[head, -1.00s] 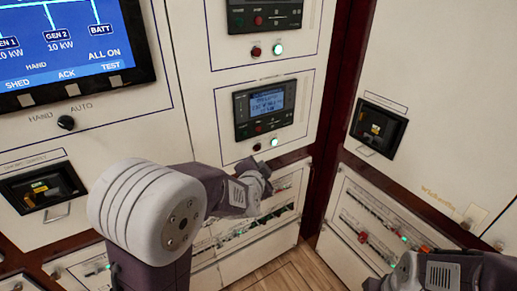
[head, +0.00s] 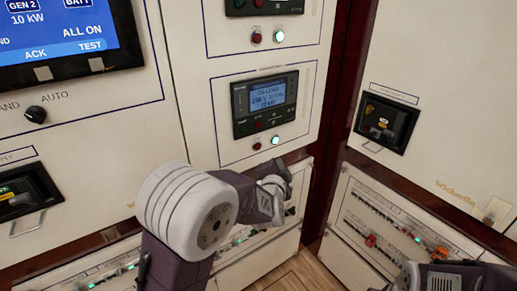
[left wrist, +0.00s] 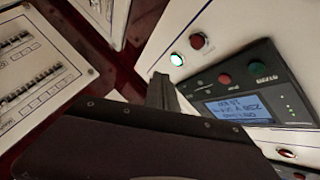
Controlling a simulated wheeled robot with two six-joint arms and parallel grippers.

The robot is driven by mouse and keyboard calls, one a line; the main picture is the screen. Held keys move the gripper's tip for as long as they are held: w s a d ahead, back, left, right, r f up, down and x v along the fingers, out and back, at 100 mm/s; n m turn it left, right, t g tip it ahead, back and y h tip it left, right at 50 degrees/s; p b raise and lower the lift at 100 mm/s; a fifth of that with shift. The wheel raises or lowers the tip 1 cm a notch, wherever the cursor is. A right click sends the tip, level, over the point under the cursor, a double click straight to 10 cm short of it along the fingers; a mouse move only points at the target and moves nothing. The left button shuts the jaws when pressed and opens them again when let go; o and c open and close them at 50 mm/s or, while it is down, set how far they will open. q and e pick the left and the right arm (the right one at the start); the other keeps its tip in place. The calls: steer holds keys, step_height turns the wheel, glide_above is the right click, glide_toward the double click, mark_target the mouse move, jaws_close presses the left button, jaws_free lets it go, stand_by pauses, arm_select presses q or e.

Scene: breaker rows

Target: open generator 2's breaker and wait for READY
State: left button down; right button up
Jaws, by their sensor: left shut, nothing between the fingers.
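Two generator control panels sit on the white cabinet in the head view. The lower panel (head: 265,103) has a lit blue screen whose small text seems to begin "ON LOAD". Below it are a dark red lamp or button (head: 257,145) and a bright whitish-green one (head: 275,140). The upper panel (head: 262,5) is cut off by the top edge. I cannot read which panel is generator 2's. My left gripper (head: 277,188) is shut and empty, below the lower panel. In the left wrist view its dark fingers (left wrist: 162,92) appear near the lit lamp (left wrist: 177,59); contact cannot be told.
The large display (head: 65,35) shows GEN 2, 10 kW and ALL ON. Breaker rows (head: 395,225) are on the low right panel. A recessed black box (head: 386,122) is on the right cabinet. My right gripper (head: 440,276) is partly in view at the bottom right.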

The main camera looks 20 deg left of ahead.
mark_target(258, 147)
arm_select(q)
steer(key=shift+w+a+b, duration=0.35)
steer(key=shift+w+a, duration=0.45)
steer(key=shift+a, duration=0.3)
steer(key=shift+w+a+b, duration=0.3)
steer(key=shift+w+a, duration=0.55)
steer(key=shift+a, duration=0.2)
steer(key=shift+w+a+b, duration=0.35)
steer(key=shift+w+a, duration=0.45)
steer(key=shift+a, duration=0.3)
steer(key=shift+w+a, duration=0.1)
steer(key=shift+w+a, duration=0.15)
steer(key=shift+a, duration=0.05)
steer(key=shift+w+a, duration=0.25)
steer(key=shift+a, duration=0.1)
stand_by(0.4)
steer(key=shift+s+d, duration=0.5)
steer(key=shift+d, duration=0.15)
